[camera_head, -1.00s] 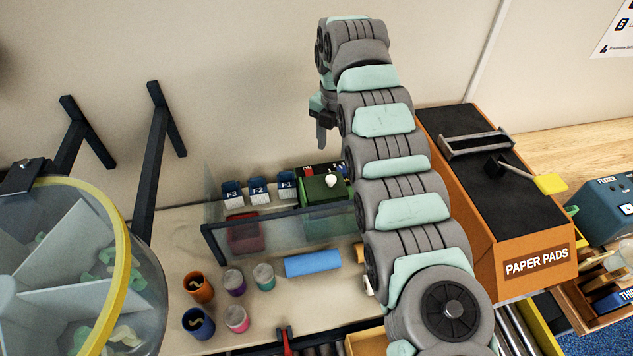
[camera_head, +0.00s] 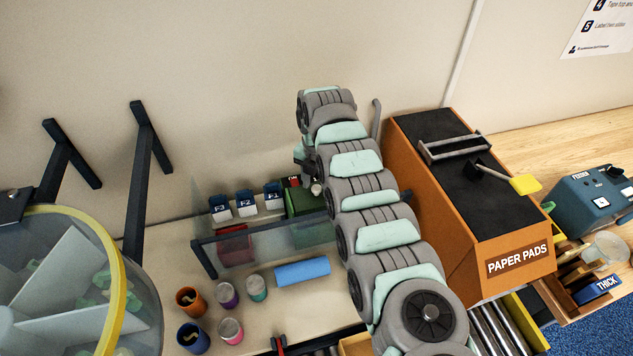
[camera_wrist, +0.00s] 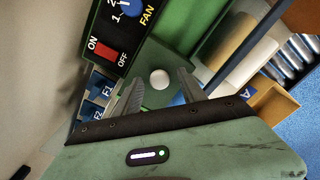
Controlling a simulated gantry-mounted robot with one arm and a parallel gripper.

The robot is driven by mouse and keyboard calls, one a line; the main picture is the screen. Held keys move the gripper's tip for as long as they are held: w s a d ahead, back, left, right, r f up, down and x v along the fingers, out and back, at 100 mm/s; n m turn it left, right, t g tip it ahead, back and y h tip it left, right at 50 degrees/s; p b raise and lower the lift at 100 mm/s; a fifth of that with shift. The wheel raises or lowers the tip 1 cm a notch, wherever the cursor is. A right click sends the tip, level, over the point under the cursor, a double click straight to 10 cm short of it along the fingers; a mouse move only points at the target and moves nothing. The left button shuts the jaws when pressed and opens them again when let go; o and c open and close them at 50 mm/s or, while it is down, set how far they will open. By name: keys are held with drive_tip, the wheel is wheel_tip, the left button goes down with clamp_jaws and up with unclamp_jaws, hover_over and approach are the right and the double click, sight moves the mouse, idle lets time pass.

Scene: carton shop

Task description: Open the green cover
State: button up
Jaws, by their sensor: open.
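The green cover (camera_head: 299,203) is on the shelf behind the clear panel, partly hidden by my arm in the head view. In the wrist view its flat green top (camera_wrist: 162,99) carries a round white knob (camera_wrist: 159,79), which also shows in the head view (camera_head: 316,188). The cover looks shut. My gripper (camera_wrist: 160,82) is open, its two fingers pointing at the cover with the knob showing between them. I cannot tell whether the fingers touch the knob. In the head view my gripper is mostly hidden by my arm.
A control panel (camera_wrist: 122,38) with a red switch and FAN knob is close beside the cover. Blue-labelled bins (camera_head: 246,202) stand to its left. A clear panel (camera_head: 262,240) stands in front. A blue roll (camera_head: 302,271) and several cups lie nearer.

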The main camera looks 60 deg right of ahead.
clamp_jaws()
idle(0.5)
idle(0.9)
